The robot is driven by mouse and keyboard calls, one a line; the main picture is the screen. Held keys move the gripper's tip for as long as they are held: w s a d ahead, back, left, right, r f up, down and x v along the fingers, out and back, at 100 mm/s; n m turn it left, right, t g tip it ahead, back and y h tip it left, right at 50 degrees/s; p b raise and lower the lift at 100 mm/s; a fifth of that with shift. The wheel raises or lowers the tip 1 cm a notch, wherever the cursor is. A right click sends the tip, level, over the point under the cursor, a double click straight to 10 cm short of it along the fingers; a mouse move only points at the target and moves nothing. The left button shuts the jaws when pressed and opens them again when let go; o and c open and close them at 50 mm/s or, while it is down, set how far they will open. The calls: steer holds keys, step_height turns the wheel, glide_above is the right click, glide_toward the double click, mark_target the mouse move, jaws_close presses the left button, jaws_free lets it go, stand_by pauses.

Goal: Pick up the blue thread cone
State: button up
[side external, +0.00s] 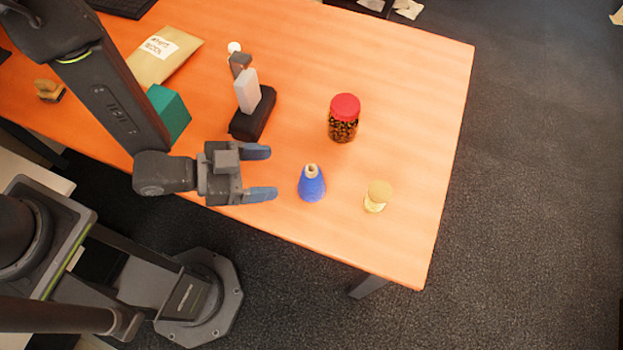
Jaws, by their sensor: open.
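The blue thread cone (312,187) stands upright on the orange table, with a tan tip at its top. My gripper (261,173) is open and empty. Its two blue-grey fingers point right, toward the cone, and the cone is apart from them, a short way to the right of the lower fingertip. Nothing hides the cone.
A small yellow spool-like item (377,195) stands right of the cone. A red-lidded jar (343,118) is behind it. A black stand with a white block (248,92), a green box (169,112) and a tan packet (165,56) lie further left. The table's (420,120) front edge is close.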

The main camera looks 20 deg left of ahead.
mark_target(305, 172)
steer(key=x, duration=0.4)
steer(key=shift+w+d, duration=0.1)
steer(key=shift+f+x, duration=0.15)
steer(key=shift+x, duration=1.2)
steer(key=shift+f+x, duration=0.15)
steer(key=shift+x, duration=1.15)
steer(key=shift+c, duration=0.4)
steer(key=c, duration=1.2)
